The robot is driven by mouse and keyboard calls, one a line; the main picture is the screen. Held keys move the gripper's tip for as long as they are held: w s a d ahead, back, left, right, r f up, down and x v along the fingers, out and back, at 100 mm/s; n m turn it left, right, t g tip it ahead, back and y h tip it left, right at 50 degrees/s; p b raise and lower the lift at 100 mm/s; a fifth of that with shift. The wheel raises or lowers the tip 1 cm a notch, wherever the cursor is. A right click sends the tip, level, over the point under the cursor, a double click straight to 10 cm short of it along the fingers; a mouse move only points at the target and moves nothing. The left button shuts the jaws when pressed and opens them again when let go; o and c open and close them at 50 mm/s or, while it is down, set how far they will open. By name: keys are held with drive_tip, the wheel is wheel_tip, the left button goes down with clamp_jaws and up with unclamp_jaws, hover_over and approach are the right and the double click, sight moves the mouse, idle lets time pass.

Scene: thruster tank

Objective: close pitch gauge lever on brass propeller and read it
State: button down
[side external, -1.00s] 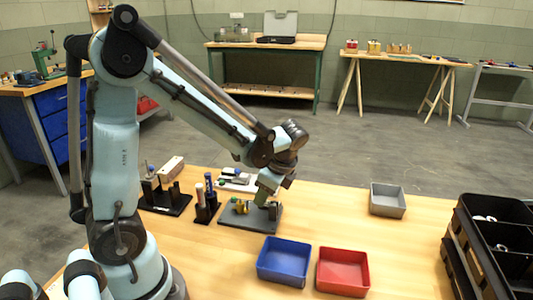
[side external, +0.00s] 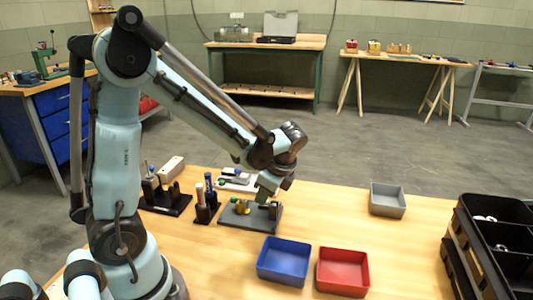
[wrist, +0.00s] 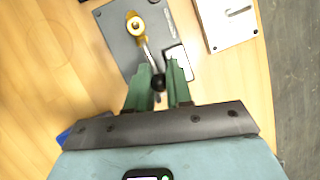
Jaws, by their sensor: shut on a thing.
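The pitch gauge has a dark grey base plate (wrist: 112,22), which also lies on the table in the side view (side external: 236,223). A brass propeller piece (wrist: 136,26) with a pale centre sits on the plate; it also shows small in the side view (side external: 240,206). A metal lever (wrist: 148,52) runs from beside the brass to a black ball knob (wrist: 158,82). My gripper (wrist: 158,76) has its green fingers on either side of the knob, shut on the lever. In the side view my gripper (side external: 265,196) is low over the plate. A pale panel (wrist: 178,58) lies right of the lever; no reading is legible.
A blue bin (side external: 284,261) and a red bin (side external: 343,271) stand in front of the plate. A grey bin (side external: 388,200) is to the right, a black crate (side external: 460,245) at the right edge. A rack with upright cylinders (side external: 206,208) stands close left of the plate.

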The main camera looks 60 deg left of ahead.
drive_tip(key=shift+w+d+r+m+g+y, duration=0.15)
drive_tip(key=shift+w+d+g+y, duration=0.2)
drive_tip(key=shift+g+y, duration=0.45)
drive_tip(key=shift+w+d+r+m+g+y, duration=0.15)
drive_tip(key=shift+w+d+g+y, duration=0.15)
drive_tip(key=shift+g+y, duration=0.45)
drive_tip(key=c, duration=1.1)
unclamp_jaws()
drive_tip(key=shift+o, duration=0.2)
drive_tip(key=v, duration=0.7)
drive_tip(key=shift+d+r, duration=0.2)
